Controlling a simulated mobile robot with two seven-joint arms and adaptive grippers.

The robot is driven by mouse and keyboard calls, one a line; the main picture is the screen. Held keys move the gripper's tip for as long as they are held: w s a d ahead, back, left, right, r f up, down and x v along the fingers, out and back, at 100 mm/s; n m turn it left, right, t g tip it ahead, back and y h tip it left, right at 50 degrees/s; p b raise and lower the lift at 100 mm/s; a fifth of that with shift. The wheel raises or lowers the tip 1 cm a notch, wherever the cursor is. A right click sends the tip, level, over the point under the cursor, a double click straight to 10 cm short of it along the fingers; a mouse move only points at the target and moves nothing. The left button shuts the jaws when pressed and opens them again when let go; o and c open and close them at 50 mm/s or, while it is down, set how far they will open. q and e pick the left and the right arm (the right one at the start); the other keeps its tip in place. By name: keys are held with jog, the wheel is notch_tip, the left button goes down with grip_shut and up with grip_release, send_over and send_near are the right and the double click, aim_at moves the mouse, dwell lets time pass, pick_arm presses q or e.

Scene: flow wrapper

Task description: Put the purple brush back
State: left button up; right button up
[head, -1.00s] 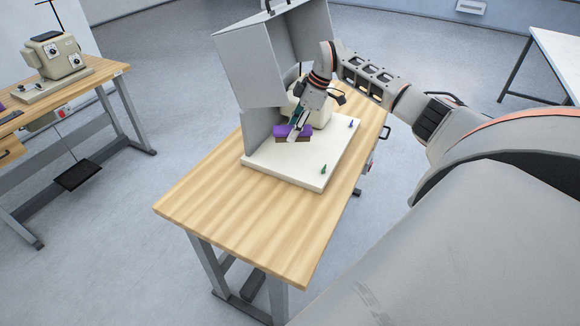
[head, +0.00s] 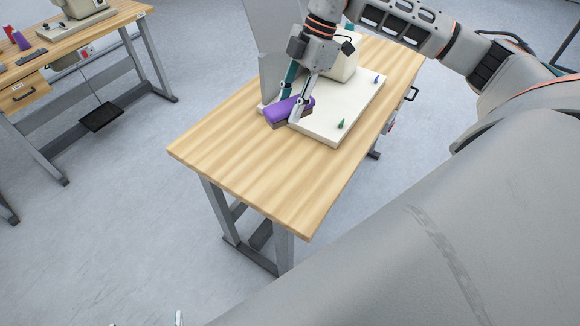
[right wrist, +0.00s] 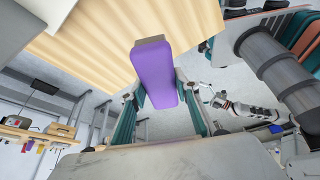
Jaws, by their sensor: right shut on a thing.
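The purple brush (head: 290,108) has a purple body and a brown bristle side. My right gripper (head: 292,103) is shut on it, with one finger on each side. The brush is at the near left corner of the machine's white base plate (head: 330,128); whether it touches the plate I cannot tell. In the right wrist view the brush (right wrist: 155,75) lies between the fingers, its far end over the wooden table. Two small tips of my left gripper (head: 146,320) show apart at the bottom edge of the head view.
The wooden table (head: 250,175) is bare in front of the machine. A grey panel (head: 270,40) rises behind the gripper. Another table (head: 75,42) with a machine stands at the left.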

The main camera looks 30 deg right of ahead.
jog(key=shift+s+a+f, duration=0.2)
jog(key=shift+s+f, duration=0.05)
jog(key=shift+s, duration=0.05)
notch_tip(320, 180, down, 14)
jog(key=shift+s+f, duration=0.1)
jog(key=shift+f+p, duration=0.3)
jog(key=shift+f, duration=2.3)
jog(key=shift+f, duration=0.15)
jog(key=o, duration=1.2)
jog(key=shift+o, duration=0.2)
